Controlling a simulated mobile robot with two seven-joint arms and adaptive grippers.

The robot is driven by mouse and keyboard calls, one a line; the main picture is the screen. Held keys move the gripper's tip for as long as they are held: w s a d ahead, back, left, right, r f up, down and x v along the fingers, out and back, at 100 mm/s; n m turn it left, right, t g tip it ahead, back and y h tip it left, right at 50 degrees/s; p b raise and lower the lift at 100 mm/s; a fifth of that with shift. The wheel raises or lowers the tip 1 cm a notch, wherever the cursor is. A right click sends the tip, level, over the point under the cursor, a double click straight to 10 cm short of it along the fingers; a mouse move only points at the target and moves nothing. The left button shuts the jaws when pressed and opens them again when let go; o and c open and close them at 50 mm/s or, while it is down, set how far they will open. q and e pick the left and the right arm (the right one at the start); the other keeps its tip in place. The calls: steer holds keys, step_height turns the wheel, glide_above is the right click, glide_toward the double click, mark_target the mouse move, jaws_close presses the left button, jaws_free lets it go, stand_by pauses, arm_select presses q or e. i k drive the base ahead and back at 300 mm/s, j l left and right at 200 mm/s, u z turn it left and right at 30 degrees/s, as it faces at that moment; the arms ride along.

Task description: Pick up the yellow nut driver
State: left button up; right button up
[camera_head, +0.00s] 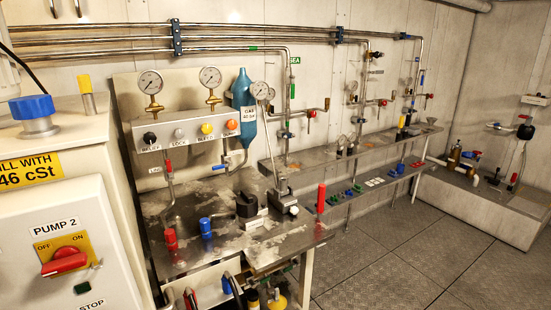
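No tool can be clearly made out as the yellow nut driver. A yellow-capped upright cylinder (86,92) stands on top of the white cabinet at the left. A yellow item (277,301) shows low below the front edge of the steel bench, partly cut off by the bottom of the picture. A small yellow-and-black item (401,122) stands on the far wall shelf. I cannot tell if any of these is the nut driver. Neither of my grippers is in view.
The steel bench (285,243) carries red and blue valve handles and a black block with a lever. The pump cabinet (70,245) fills the left side. A long narrow shelf (385,150) holds small fittings. The plate floor (400,255) at the right is clear.

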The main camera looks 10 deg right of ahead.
mark_target(401, 119)
steer(key=i+l+z, duration=0.2)
steer(key=z, duration=0.15)
steer(key=i+l+z, duration=0.25)
steer(key=z, duration=0.15)
steer(key=i+l+z, duration=0.2)
steer(key=z, duration=0.15)
steer(key=i+l+z, duration=0.1)
steer(key=i, duration=0.6)
steer(key=i+l+z, duration=0.15)
steer(key=i, duration=0.55)
steer(key=i+l+u, duration=0.15)
steer(key=i+u, duration=0.2)
steer(key=i+l+u, duration=0.4)
steer(key=i, duration=0.15)
steer(key=i+l+u, duration=0.35)
steer(key=i, duration=0.05)
